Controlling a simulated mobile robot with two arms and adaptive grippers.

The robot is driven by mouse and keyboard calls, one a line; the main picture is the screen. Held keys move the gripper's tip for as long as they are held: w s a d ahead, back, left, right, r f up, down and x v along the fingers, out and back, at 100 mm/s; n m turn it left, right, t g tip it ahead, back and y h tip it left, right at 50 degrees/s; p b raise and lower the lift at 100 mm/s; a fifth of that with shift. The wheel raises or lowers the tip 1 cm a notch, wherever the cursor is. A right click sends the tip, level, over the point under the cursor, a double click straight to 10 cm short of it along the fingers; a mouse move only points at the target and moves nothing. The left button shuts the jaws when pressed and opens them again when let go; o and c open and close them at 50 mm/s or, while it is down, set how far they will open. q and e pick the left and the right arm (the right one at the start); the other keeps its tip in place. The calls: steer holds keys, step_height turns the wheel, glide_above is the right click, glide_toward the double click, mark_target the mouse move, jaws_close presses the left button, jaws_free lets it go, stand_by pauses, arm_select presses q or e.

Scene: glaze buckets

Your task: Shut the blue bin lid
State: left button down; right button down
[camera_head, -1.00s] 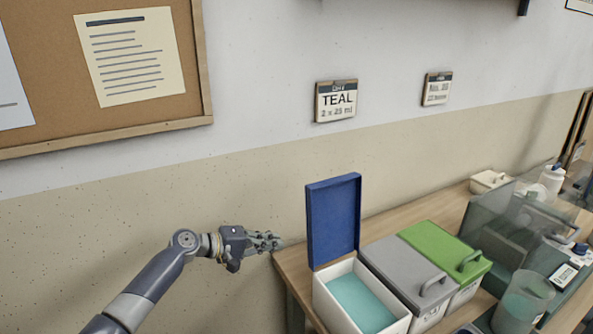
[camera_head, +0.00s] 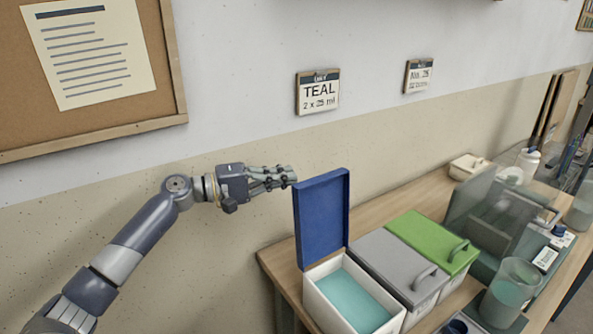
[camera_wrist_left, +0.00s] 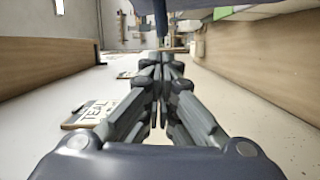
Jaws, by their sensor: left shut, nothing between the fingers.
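The blue bin lid (camera_head: 322,218) stands upright, open, at the back edge of the white bin (camera_head: 318,298), which holds teal glaze (camera_head: 355,298). My left gripper (camera_head: 290,176) is shut and empty. In the head view its fingertips are at the lid's upper left edge; I cannot tell whether they touch it. The left wrist view shows the closed fingers (camera_wrist_left: 160,75), with a dark blue edge (camera_wrist_left: 161,22) just beyond the tips, likely the lid. My right gripper is not in view.
A grey-lidded bin (camera_head: 385,262) and a green-lidded bin (camera_head: 428,238), both shut, stand right of the white bin on the wooden table (camera_head: 390,205). A glaze jug (camera_head: 508,292) and a clear-walled booth (camera_head: 490,215) are farther right. A TEAL sign (camera_head: 318,92) hangs on the wall.

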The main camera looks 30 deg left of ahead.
arm_select(q)
steer(key=shift+p+x, duration=0.4)
steer(key=shift+x, duration=1.25)
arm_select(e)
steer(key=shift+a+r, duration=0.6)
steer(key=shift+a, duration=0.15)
arm_select(q)
steer(key=shift+d, duration=0.1)
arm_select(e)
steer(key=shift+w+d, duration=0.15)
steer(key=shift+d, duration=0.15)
arm_select(q)
steer(key=shift+r, duration=0.1)
